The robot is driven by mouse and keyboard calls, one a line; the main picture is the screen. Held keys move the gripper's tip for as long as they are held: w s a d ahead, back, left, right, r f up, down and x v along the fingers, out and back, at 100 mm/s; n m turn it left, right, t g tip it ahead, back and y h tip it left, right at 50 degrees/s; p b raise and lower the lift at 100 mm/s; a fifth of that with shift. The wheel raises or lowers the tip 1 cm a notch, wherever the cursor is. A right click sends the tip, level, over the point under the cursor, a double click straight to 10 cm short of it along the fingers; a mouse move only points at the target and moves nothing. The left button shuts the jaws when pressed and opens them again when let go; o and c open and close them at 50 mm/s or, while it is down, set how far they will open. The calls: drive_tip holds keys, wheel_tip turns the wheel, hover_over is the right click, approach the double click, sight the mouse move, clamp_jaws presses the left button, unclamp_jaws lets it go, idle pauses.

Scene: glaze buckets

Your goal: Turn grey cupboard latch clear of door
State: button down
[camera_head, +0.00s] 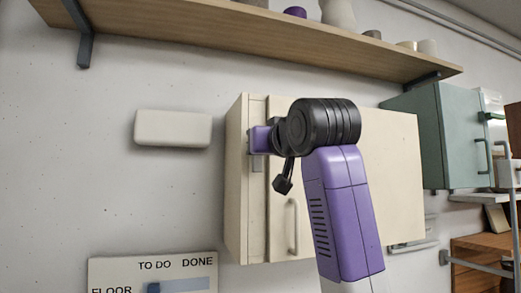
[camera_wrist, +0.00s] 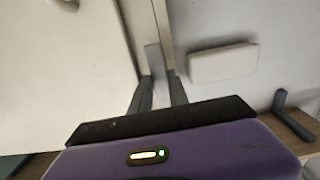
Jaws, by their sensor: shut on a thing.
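The cream cupboard (camera_head: 243,200) hangs on the wall, with its door (camera_head: 385,170) closed and an upright handle (camera_head: 293,225) near the door's left edge. In the wrist view the door (camera_wrist: 70,70) fills the left side. The grey latch (camera_wrist: 154,58) sits at the door's edge by the narrow frame strip. My gripper (camera_wrist: 161,88) is shut on the latch, one finger on each side. In the head view my purple gripper body (camera_head: 262,140) is at the cupboard's upper left and hides most of the latch. Whether the latch overlaps the door is unclear.
A white box (camera_head: 172,128) is on the wall left of the cupboard. A wooden shelf (camera_head: 230,35) with pots runs above. A green cupboard (camera_head: 440,135) hangs to the right. A TO DO/DONE board (camera_head: 120,268) is at lower left.

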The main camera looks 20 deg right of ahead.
drive_tip(key=shift+f, duration=0.2)
drive_tip(key=c, duration=1.3)
unclamp_jaws()
drive_tip(key=shift+r, duration=0.1)
drive_tip(key=shift+o, duration=0.2)
drive_tip(key=shift+s, duration=0.15)
drive_tip(key=s+b, duration=0.3)
drive_tip(key=s, duration=0.4)
drive_tip(key=shift+s, duration=0.3)
